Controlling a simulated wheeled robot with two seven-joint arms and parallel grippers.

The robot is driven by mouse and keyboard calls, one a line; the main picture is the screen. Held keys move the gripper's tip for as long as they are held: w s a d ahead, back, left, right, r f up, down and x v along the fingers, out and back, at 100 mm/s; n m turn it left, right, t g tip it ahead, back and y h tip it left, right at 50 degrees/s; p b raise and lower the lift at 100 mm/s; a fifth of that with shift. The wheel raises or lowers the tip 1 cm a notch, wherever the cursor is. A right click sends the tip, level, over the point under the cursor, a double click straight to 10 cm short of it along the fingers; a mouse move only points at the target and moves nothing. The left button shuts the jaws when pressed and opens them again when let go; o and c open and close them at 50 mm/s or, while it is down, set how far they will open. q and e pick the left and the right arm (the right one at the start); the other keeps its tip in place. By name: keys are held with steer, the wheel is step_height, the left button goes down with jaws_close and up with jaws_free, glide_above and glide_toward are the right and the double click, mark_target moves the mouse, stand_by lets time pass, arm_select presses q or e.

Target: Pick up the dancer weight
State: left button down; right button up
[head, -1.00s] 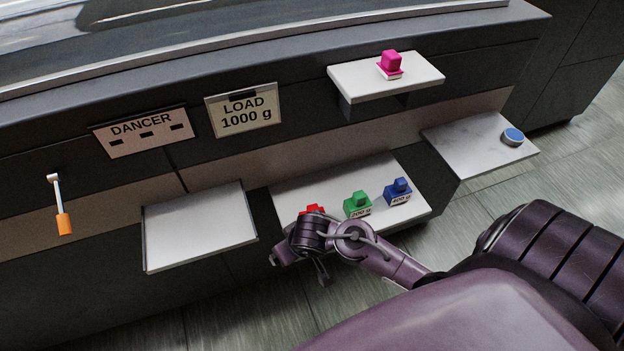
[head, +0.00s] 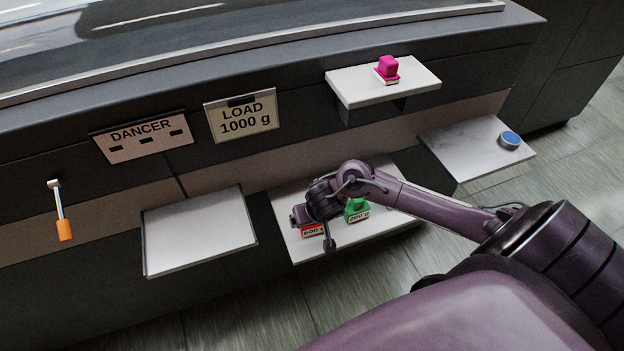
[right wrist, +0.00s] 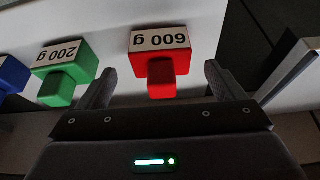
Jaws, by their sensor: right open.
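The red weight (head: 313,231), labelled 600 g, sits on the middle white shelf (head: 285,213). It also shows in the right wrist view (right wrist: 160,45), with its knob toward my gripper. My right gripper (right wrist: 159,72) is open, with one finger to each side of the red knob and nothing held. In the head view my right gripper (head: 312,213) is over the red weight and partly hides it. The green weight (head: 356,209), labelled 200 g, stands to its right. The blue weight (right wrist: 12,75) shows at the wrist view's left edge; my arm hides it in the head view. My left gripper is not in view.
A load card (head: 242,115) reads 1000 g beside the dancer card (head: 142,134). An empty white shelf (head: 198,232) is left of the weights. A pink weight (head: 388,68) stands on the upper shelf. A blue button (head: 509,140) and an orange-handled lever (head: 63,222) flank the shelves.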

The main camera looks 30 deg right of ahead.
steer(key=x, duration=0.4)
steer(key=shift+f+b, duration=0.3)
steer(key=shift+b, duration=0.1)
steer(key=shift+c, duration=0.3)
steer(key=shift+w+r, duration=0.1)
steer(key=c, duration=1.3)
steer(key=shift+r, duration=0.1)
step_height(320, 180, up, 20)
steer(key=p, duration=0.9)
steer(key=shift+p, duration=0.3)
